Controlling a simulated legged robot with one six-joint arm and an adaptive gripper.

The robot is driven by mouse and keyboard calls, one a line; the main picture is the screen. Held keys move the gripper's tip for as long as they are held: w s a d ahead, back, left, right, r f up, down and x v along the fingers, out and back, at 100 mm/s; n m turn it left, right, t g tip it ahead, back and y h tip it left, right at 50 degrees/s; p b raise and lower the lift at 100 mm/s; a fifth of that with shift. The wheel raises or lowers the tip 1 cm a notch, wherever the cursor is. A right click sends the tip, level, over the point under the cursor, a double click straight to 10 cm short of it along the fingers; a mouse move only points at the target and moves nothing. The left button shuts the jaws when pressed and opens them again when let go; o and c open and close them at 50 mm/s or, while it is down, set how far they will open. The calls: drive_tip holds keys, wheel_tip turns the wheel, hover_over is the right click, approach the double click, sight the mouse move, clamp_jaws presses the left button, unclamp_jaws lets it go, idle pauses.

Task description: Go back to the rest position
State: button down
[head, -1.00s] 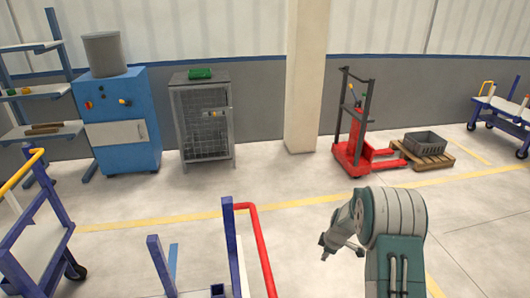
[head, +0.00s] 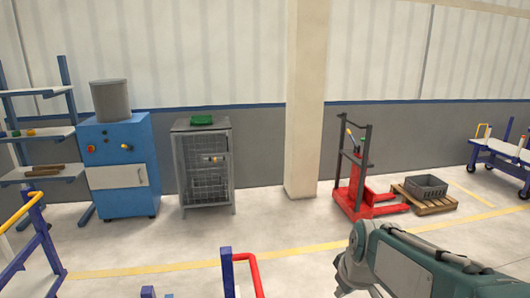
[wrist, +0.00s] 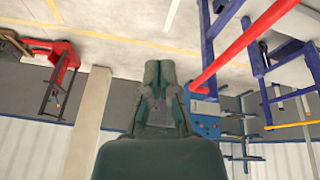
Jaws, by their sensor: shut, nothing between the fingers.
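My gripper (wrist: 160,72) shows in the middle of the wrist view, where the scene appears upside down. Its two fingers lie together with nothing between them. In the head view my grey-green arm is folded low at the lower right, and the end of the arm is partly cut off by the bottom edge. A blue frame with a red rail (head: 254,272) stands left of the arm in the head view. In the wrist view the red rail (wrist: 240,47) passes to the right of the gripper, apart from it in the picture.
A blue cabinet (head: 120,165), a wire cage cabinet (head: 205,165) and a pillar (head: 305,100) stand along the wall. A red stacker (head: 365,195) and a pallet with a grey crate (head: 426,187) are at the right. Open floor lies between.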

drive_tip(key=s+r+m+t, duration=0.1)
drive_tip(key=s+r+m, duration=0.2)
drive_tip(key=s, duration=1.3)
drive_tip(key=shift+a+r+m+t+h, duration=0.15)
drive_tip(key=shift+a+m+t+h, duration=0.15)
drive_tip(key=shift+m, duration=0.9)
drive_tip(key=shift+w, duration=0.1)
